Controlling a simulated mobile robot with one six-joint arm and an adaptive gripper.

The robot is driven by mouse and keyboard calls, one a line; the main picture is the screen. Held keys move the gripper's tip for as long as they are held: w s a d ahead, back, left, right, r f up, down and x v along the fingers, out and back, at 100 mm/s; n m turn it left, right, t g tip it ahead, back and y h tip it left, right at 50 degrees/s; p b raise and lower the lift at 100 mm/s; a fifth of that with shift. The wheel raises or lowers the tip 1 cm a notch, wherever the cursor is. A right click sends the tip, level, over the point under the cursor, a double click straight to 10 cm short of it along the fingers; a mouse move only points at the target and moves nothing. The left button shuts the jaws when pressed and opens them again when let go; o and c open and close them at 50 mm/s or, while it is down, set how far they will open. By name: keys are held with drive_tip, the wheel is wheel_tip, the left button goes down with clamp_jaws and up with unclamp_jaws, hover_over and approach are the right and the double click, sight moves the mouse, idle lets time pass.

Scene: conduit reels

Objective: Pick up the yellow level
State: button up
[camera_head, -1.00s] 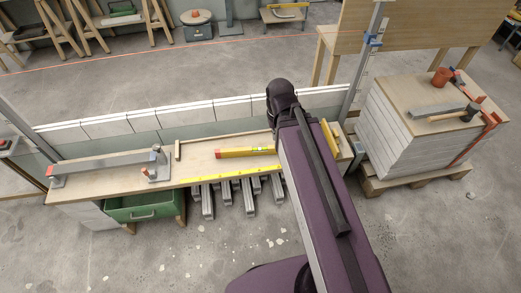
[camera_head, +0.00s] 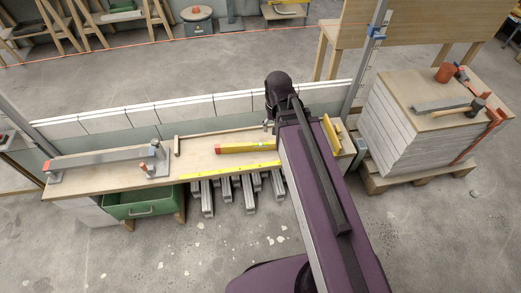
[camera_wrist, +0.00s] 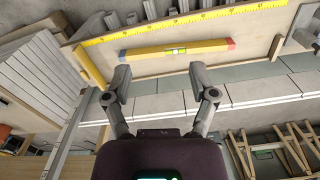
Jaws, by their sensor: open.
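The yellow level (camera_head: 245,148) lies flat on the wooden bench top (camera_head: 200,165) in the head view, with a red end at its left. It also shows in the wrist view (camera_wrist: 150,51), with its green vial near the middle and its red end at the right. My gripper (camera_wrist: 159,83) is open and empty in the wrist view, its two fingers apart. The level lies beyond the fingertips, and nothing is between them but the bench edge and blocks. In the head view my arm hides part of the bench's right end and most of the gripper.
A yellow measuring tape (camera_head: 230,172) runs along the bench's front edge. A grey metal tool (camera_head: 105,160) sits at the bench's left. A row of pale blocks (camera_head: 145,120) stands behind. A yellow piece (camera_head: 332,131) is right of my arm. A stacked pallet (camera_head: 400,125) stands farther right.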

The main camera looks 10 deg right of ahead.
sight(260, 143)
drive_tip(key=w+f+m+b, duration=1.7)
drive_tip(key=w+f+b, duration=0.5)
drive_tip(key=f+b, duration=0.2)
drive_tip(key=shift+w+a+f+b, duration=0.15)
drive_tip(key=shift+a+f+b, duration=0.15)
drive_tip(key=shift+f, duration=0.65)
drive_tip(key=shift+f, duration=0.1)
wheel_tip(260, 143, down, 8)
drive_tip(key=b, duration=0.8)
drive_tip(key=shift+f+b, duration=0.2)
drive_tip(key=shift+b, duration=0.15)
drive_tip(key=shift+f, duration=0.15)
wheel_tip(260, 143, down, 5)
drive_tip(key=b, duration=0.5)
clamp_jaws()
